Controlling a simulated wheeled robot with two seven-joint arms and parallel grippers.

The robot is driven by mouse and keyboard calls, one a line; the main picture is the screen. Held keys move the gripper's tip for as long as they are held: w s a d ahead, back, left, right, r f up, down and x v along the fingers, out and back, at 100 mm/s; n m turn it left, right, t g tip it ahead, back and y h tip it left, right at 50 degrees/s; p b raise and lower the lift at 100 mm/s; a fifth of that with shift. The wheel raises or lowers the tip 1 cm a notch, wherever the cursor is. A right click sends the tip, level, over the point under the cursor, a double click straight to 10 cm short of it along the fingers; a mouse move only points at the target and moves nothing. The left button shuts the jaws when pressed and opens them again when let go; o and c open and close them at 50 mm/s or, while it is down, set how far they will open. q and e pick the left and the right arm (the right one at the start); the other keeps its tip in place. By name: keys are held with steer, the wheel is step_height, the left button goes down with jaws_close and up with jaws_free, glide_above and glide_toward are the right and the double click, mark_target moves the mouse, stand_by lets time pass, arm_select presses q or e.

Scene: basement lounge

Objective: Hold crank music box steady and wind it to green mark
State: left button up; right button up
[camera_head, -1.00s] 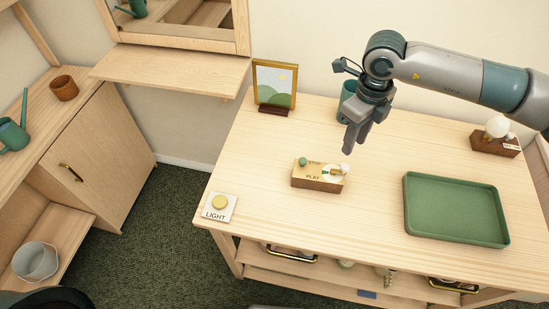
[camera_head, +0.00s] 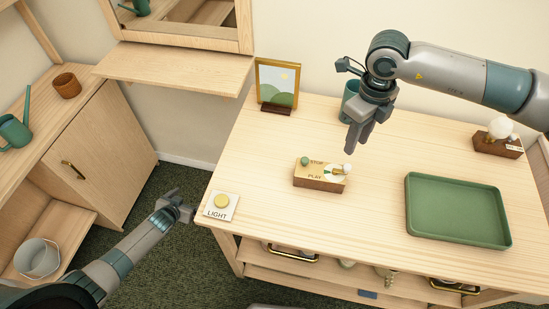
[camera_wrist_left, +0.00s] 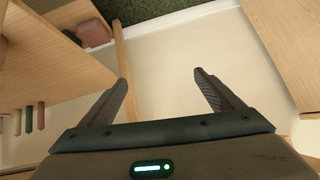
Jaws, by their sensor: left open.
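The music box (camera_head: 320,176) is a small wooden block on the table, left of its middle. Its top carries STOP and PLAY lettering, a green knob (camera_head: 305,161) at the left and a pale dial with a white-knobbed crank (camera_head: 346,168) at the right. My left gripper (camera_head: 184,205) is low beside the table's left edge, apart from the box. In the left wrist view its two fingers (camera_wrist_left: 163,92) are spread with nothing between them. My right gripper (camera_head: 352,143) hangs above the table behind and right of the box, pointing down; its finger gap is unclear.
A LIGHT button plate (camera_head: 221,207) sits at the table's front left corner, near my left gripper. A green tray (camera_head: 458,209) lies to the right. A framed picture (camera_head: 278,84) and green cup (camera_head: 349,98) stand behind. The table around the box is clear.

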arm_select(q)
steer(key=w+d+r+t+h, duration=0.1)
steer(key=w+r+t, duration=0.1)
steer(key=w+r, duration=0.75)
steer(key=w+d+r+n+t+h, duration=0.1)
steer(key=w+d+r+n+h, duration=0.25)
steer(key=d+r, duration=0.55)
steer(key=w+d+r+n+t+h, duration=0.1)
steer(key=w+d+r+n+h, duration=0.3)
steer(key=r, duration=0.9)
steer(key=s+d+r+n+g+h, duration=0.3)
steer(key=s+d+r+n+h, duration=0.6)
steer(key=d+r, duration=0.5)
steer(key=s+d+f+n+g+y, duration=0.1)
steer(key=s+d+f+n+g, duration=0.3)
steer(key=s+f+n, duration=0.4)
steer(key=s+d+f, duration=0.1)
steer(key=s, duration=0.3)
steer(key=shift+d, duration=0.2)
steer(key=shift+s+f, duration=0.1)
steer(key=shift+f, duration=0.1)
